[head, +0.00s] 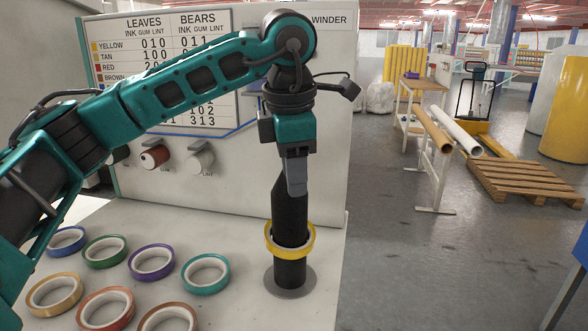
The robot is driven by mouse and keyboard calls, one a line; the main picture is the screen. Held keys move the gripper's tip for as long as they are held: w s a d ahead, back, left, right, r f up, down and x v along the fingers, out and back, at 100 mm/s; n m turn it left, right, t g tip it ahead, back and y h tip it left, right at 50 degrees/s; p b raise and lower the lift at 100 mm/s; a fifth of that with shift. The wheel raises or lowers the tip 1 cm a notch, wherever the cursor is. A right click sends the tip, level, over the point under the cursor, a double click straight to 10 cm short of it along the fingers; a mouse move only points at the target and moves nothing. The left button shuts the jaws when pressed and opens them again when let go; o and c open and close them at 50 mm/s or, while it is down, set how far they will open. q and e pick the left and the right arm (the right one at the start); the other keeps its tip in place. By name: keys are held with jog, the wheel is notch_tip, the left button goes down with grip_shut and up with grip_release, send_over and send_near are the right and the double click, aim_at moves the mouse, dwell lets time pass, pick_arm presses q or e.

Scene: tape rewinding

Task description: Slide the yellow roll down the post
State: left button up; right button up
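The yellow roll (290,253) is a ring around the dark upright post (290,272), partway up it and above the round grey base plate (291,290). A gap with bare post shows between roll and base. My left gripper (294,185) points straight down at the upper part of the post, above the roll. A grey finger shows in front of the dark shape; I cannot tell where finger ends and post begins, or whether the gripper is open or shut. My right gripper is not in view.
Blue (67,241), green (104,251), purple (151,262), teal (206,274) and several tan to brown rolls lie on the white bench left of the post. Behind stands a panel with a chart (200,60) and knobs. The bench ends just right of the post.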

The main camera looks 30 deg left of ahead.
pick_arm(q)
jog(key=p+v, duration=0.2)
jog(key=v, duration=1)
jog(key=shift+r+p, duration=0.3)
jog(key=shift+r, duration=0.15)
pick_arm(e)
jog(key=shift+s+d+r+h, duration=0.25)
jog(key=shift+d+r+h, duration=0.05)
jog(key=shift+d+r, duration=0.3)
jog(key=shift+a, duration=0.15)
